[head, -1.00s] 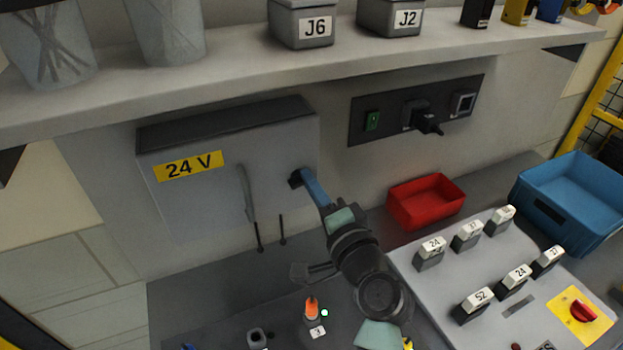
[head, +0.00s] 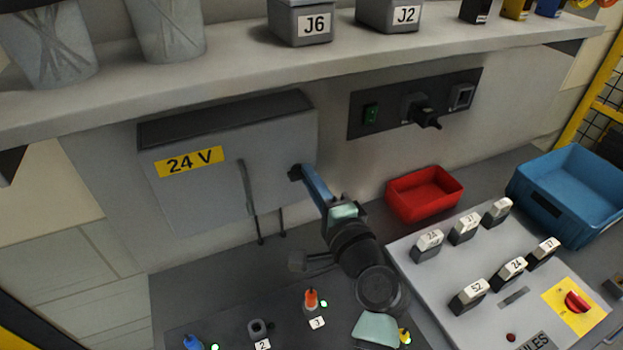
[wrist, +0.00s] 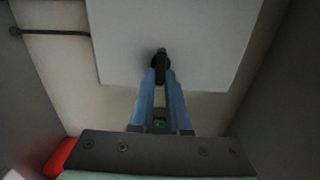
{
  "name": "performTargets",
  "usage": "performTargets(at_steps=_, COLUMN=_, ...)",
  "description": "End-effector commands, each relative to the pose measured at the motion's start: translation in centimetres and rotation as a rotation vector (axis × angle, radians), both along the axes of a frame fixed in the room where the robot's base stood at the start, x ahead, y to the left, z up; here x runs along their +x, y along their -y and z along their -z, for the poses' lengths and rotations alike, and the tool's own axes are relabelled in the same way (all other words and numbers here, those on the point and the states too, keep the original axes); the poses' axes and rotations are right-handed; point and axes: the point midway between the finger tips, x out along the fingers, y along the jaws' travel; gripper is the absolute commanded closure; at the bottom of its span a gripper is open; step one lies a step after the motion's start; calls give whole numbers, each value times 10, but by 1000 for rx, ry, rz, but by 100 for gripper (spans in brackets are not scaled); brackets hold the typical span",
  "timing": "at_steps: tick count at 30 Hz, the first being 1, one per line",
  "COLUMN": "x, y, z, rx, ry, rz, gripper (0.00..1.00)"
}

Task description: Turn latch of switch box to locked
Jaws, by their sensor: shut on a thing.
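The switch box (head: 215,205) is a grey box with a yellow 24 V label (head: 189,162), mounted on the wall under the shelf. Its front face also shows in the wrist view (wrist: 205,50). The latch (wrist: 161,56) is a small dark knob on the box face, near its right edge in the head view (head: 295,172). My gripper (wrist: 161,75) has blue fingers and is shut on the latch. The fingers partly hide the latch, and I cannot tell its exact angle.
A red bin (head: 424,194) and a blue crate (head: 568,195) stand to the right. A sloped panel (head: 430,290) carries numbered switches. A dark socket strip (head: 385,115) is on the wall. The shelf (head: 230,75) with containers overhangs the box.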

Motion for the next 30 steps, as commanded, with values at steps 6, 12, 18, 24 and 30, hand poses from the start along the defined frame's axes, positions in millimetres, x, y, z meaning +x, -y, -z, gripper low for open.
performTargets(at_steps=6, x=0, y=0, z=0, rx=1, ry=0, rz=0, gripper=55)
performTargets(at_steps=12, x=0, y=0, z=0, rx=0, ry=0, rz=0, gripper=55)
performTargets(at_steps=18, x=-9, y=5, z=2, rx=0, ry=0, rz=2, gripper=55)
performTargets(at_steps=24, x=-41, y=18, z=4, rx=0, ry=0, rz=4, gripper=55)
performTargets(at_steps=30, x=-82, y=35, z=4, rx=0, ry=-1, rz=5, gripper=55)
